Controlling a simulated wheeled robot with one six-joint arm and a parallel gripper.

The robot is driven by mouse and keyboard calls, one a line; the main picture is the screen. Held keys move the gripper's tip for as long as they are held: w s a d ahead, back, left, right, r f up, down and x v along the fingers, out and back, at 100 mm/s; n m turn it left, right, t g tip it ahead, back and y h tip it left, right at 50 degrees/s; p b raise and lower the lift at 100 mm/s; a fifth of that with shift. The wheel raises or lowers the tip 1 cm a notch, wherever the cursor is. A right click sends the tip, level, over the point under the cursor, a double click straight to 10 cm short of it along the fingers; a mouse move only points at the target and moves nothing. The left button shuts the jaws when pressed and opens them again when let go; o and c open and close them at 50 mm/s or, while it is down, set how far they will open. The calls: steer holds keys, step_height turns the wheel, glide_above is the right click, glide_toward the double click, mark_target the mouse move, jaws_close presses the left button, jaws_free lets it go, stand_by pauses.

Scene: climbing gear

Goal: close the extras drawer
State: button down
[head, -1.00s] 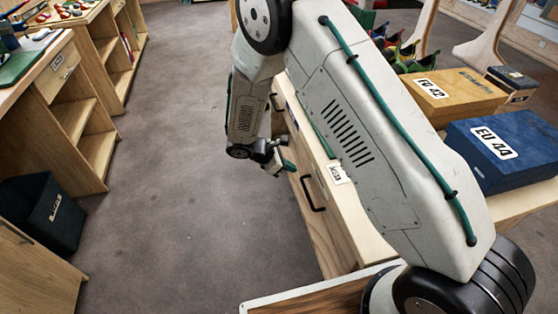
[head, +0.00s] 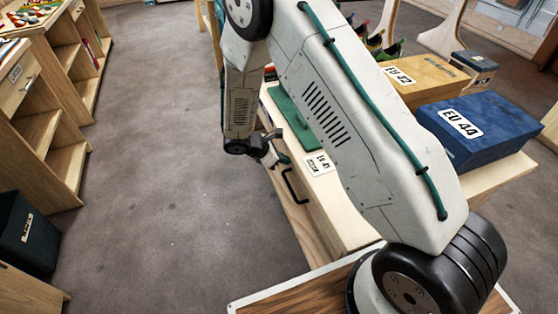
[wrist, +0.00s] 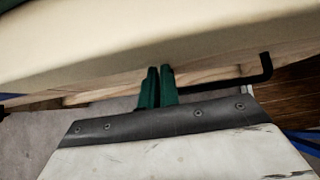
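A pale wooden drawer unit (head: 340,212) stands under and to the right of my arm. A black bar handle (head: 293,187) is on its front, and a handle also shows in the wrist view (wrist: 262,72). I cannot read a label naming the extras drawer, and my arm hides part of the unit. My gripper (head: 283,159) is low beside the front, close to the handle's far end. In the wrist view its green fingertips (wrist: 160,88) are together near the pale front edge, with nothing visible between them. Whether they touch the wood or handle is unclear.
A blue EU 44 box (head: 490,135) and a yellow EU 42 box (head: 425,80) stand on the right. A green piece (head: 290,115) lies on top of the unit. Open floor (head: 150,200) lies left, with shelves (head: 45,130) and a dark bin (head: 25,235) beyond.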

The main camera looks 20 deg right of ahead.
steer(key=shift+s+d, duration=0.15)
steer(key=shift+d, duration=0.5)
steer(key=a+f+v, duration=0.1)
steer(key=v, duration=0.8)
steer(key=s+d+r+m+y, duration=0.2)
steer(key=s+r+m, duration=0.4)
steer(key=s+r, duration=0.4)
steer(key=s+d+r+m+y, duration=0.2)
steer(key=s+r+m+y, duration=0.2)
steer(key=s+r, duration=0.7)
steer(key=s+d+r+m+t+y, duration=0.1)
steer(key=s+d+r+m+y, duration=0.2)
steer(key=s+r+m, duration=0.5)
steer(key=s+r, duration=0.3)
steer(key=r, duration=0.1)
steer(key=shift+s+d, duration=0.1)
steer(key=shift+s, duration=0.05)
